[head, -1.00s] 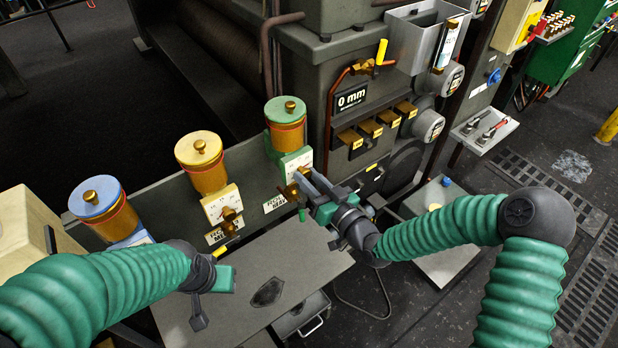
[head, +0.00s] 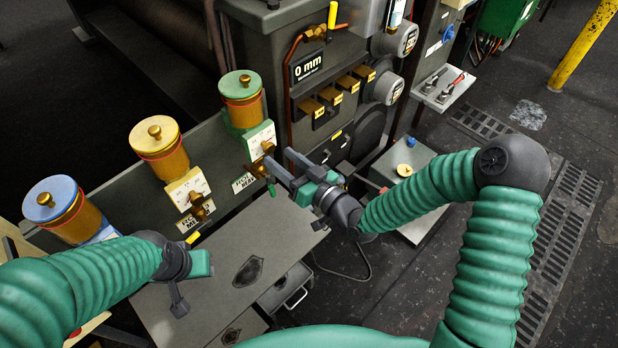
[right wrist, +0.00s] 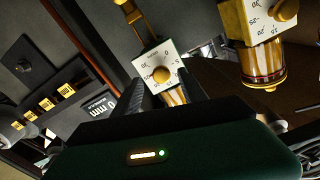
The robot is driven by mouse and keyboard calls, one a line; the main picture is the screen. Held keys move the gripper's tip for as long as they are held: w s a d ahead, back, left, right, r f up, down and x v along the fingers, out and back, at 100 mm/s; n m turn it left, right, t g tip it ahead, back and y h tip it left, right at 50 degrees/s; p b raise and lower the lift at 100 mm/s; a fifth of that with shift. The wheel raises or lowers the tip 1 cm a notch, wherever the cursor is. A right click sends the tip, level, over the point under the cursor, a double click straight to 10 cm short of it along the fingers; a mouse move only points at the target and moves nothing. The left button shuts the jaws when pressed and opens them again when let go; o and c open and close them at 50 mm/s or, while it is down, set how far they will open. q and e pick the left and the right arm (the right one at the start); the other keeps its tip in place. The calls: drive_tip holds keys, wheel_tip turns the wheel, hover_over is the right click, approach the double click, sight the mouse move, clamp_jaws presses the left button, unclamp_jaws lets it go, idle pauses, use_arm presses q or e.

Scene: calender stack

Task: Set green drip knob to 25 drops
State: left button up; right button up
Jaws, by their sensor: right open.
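The green-topped drip oiler (head: 241,95) stands at the right end of a row of three. Its pale dial box carries a brass knob (head: 267,147), with a small green handle below it. My right gripper (head: 277,161) is open just in front of that knob. In the right wrist view, the knob (right wrist: 161,74) and its white dial (right wrist: 158,60) appear upside down between the two dark fingers, with no clear contact. The dial's setting is too small to read surely. My left gripper (head: 190,285) hangs over the grey plate at left; its jaws are unclear.
The yellow-topped oiler (head: 158,145) and blue-topped oiler (head: 66,208) stand left of the green one. A grey plate (head: 255,240) lies below them. A machine housing with a "0 mm" display (head: 307,65) and brass blocks rises behind my right gripper.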

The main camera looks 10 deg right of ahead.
drive_tip(key=p+v, duration=0.4)
drive_tip(key=v, duration=0.9)
drive_tip(key=shift+d+p, duration=0.2)
drive_tip(key=shift+p, duration=0.15)
